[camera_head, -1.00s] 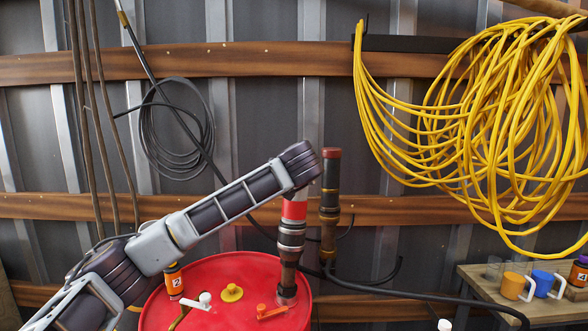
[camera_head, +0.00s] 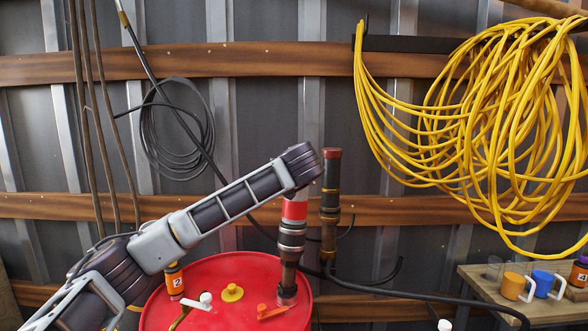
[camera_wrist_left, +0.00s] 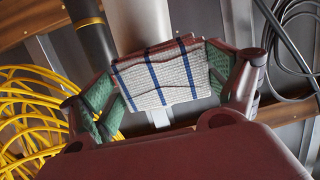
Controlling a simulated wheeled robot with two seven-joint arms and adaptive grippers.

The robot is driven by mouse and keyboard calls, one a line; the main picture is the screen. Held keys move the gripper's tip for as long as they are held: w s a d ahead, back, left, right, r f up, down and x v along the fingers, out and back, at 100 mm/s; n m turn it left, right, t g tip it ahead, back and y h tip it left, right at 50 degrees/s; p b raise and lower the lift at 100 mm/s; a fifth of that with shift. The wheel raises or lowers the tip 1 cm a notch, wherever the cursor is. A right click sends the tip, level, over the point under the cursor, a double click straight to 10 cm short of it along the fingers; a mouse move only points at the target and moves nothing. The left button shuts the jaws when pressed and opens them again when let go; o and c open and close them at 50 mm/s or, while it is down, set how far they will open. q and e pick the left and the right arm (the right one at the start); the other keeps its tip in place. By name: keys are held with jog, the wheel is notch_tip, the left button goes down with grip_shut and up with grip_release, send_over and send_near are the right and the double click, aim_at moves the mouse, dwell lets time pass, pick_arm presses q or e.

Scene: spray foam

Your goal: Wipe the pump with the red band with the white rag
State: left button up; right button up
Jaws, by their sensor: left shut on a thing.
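The pump with the red band (camera_head: 294,210) stands upright at the right side of the red drum. Its pale upper part sits behind my left arm's end in the head view. My left gripper (camera_wrist_left: 160,84) is shut on the white rag (camera_wrist_left: 152,72), which has blue stripes and is folded between its green-padded fingers. In the left wrist view, the rag lies in front of the pump's pale tube (camera_wrist_left: 140,20) and overlaps it; I cannot tell whether they touch. The gripper's fingers are hidden in the head view. My right gripper is not in view.
A dark pump with a dull red top (camera_head: 330,195) stands close on the right. The red drum (camera_head: 225,268) carries a bottle (camera_head: 174,281) and small caps. A wooden shelf (camera_head: 500,289) with mugs is at right. Yellow cable (camera_head: 490,120) hangs on the wall.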

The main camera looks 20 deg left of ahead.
pick_arm(q)
jog(key=shift+w+d+f, duration=0.1)
jog(key=shift+w+d, duration=0.1)
jog(key=shift+d, duration=0.4)
jog(key=shift+w+d+f, duration=0.1)
jog(key=shift+w+d, duration=0.15)
jog(key=shift+d, duration=0.4)
jog(key=shift+w+d, duration=0.2)
jog(key=shift+d, duration=0.4)
jog(key=shift+a, duration=0.3)
jog(key=shift+a, duration=0.4)
jog(key=shift+s+a+r+b, duration=0.1)
jog(key=shift+s+a+b, duration=0.25)
jog(key=shift+a, duration=0.3)
jog(key=shift+s+a+r+b, duration=0.1)
jog(key=shift+s+a+b, duration=0.2)
jog(key=shift+a, duration=0.3)
jog(key=s+d+b, duration=0.2)
jog(key=s, duration=0.3)
jog(key=shift+s+r, duration=0.3)
jog(key=shift+r, duration=0.1)
jog(key=shift+s+d, duration=0.1)
jog(key=shift+b+v, duration=0.6)
jog(key=shift+v, duration=0.75)
